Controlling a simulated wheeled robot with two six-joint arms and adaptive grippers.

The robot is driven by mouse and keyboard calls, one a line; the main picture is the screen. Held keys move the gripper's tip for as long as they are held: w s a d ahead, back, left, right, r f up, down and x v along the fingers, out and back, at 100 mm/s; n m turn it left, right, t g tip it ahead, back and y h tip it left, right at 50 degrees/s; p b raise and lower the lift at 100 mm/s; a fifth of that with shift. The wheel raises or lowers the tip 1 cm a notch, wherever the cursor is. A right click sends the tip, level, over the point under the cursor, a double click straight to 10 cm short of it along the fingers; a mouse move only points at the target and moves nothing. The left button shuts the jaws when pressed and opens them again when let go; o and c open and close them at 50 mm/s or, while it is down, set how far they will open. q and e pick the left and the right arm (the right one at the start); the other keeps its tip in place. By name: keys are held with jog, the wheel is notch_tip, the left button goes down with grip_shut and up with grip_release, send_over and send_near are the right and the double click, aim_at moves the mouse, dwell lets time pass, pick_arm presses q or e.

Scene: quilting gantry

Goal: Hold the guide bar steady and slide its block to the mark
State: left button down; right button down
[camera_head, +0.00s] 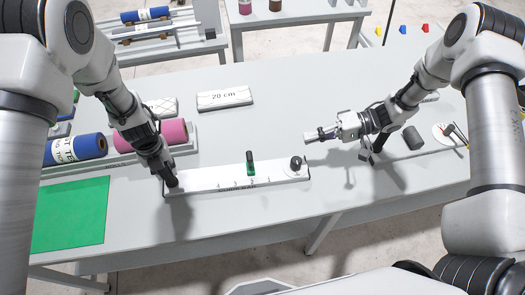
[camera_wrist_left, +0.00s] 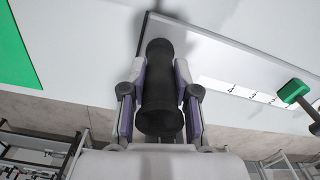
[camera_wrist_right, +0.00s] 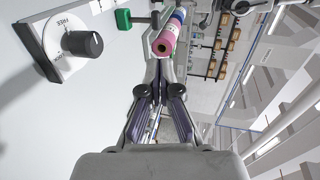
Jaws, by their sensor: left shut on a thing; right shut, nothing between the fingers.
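The guide bar (camera_head: 222,180) is a long white plate with a printed scale along its front edge, lying on the grey table. Its green block (camera_head: 250,168) with a black upright handle sits a little right of the bar's middle. It also shows in the left wrist view (camera_wrist_left: 293,91). A black knob (camera_wrist_right: 82,43) on a white dial marked FREE is at the bar's right end. My left gripper (camera_head: 172,183) is shut on the black post (camera_wrist_left: 160,90) at the bar's left end. My right gripper (camera_head: 309,136) is shut and empty, above and behind the knob, apart from it.
A tray (camera_head: 194,143) with a blue roll (camera_head: 90,147) and a pink roll (camera_head: 172,132) is behind the bar's left. A green mat (camera_head: 70,215) lies left. A "20 cm" block (camera_head: 224,98) lies farther back.

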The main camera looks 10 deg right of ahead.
pick_arm(q)
jog(key=shift+f, duration=0.1)
pick_arm(e)
send_near(250, 163)
jog(key=a, duration=0.1)
jog(key=w+a, duration=0.1)
jog(key=a, duration=0.1)
jog(key=w+a+f, duration=0.1)
jog(key=shift+a, duration=0.3)
jog(key=shift+w+a+f, duration=0.15)
jog(key=shift+a, duration=0.45)
jog(key=shift+a, duration=0.1)
pick_arm(q)
jog(key=shift+w, duration=0.1)
pick_arm(e)
jog(key=a, duration=0.5)
jog(key=shift+w, duration=0.15)
